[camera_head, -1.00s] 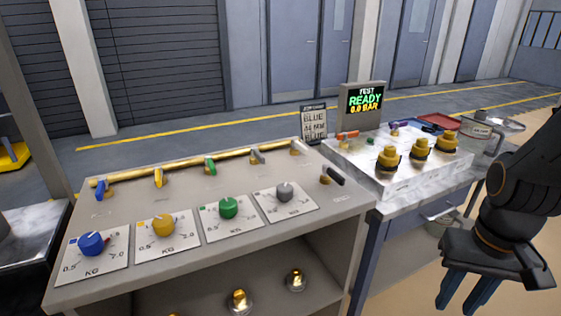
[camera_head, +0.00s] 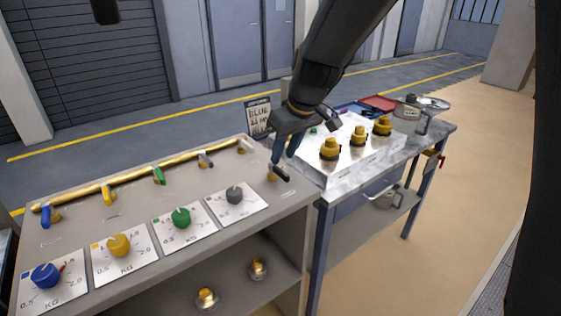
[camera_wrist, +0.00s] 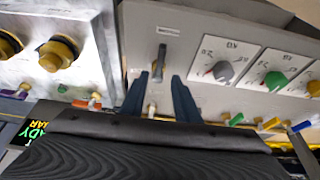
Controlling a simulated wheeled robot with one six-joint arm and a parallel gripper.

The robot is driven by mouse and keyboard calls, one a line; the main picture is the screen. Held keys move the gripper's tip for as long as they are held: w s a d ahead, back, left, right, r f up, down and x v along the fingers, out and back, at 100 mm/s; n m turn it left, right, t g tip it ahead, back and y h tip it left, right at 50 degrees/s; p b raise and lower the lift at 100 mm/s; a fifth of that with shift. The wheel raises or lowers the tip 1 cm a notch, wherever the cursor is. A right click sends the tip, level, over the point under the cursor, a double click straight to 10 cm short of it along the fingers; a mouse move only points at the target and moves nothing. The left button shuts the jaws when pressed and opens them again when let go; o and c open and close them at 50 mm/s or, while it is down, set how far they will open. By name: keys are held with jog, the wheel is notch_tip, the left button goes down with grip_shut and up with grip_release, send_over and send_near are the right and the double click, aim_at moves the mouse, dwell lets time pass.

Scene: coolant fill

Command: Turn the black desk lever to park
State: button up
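The black desk lever (camera_head: 281,174) sits on a brass base at the right end of the sloped grey desk (camera_head: 210,159). Its handle points toward the near right in the head view. My gripper (camera_head: 277,158) hangs over the desk with its blue fingers pointing down, close behind the lever. In the wrist view the lever (camera_wrist: 160,62) shows just beyond the fingertips of my gripper (camera_wrist: 160,77). The fingers are apart with nothing gripped between them. I cannot tell whether a fingertip touches the lever. My arm hides part of the back bench.
The grey lever (camera_head: 205,159), green lever (camera_head: 158,175), yellow lever (camera_head: 107,194) and blue lever (camera_head: 46,215) line the desk before a brass pipe. Knobs sit nearer. A marble-look block with yellow caps (camera_head: 358,137) stands close on the right.

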aim_at(279, 168)
jog(key=shift+p+x, duration=0.4)
jog(key=shift+x, duration=2.4)
grip_shut()
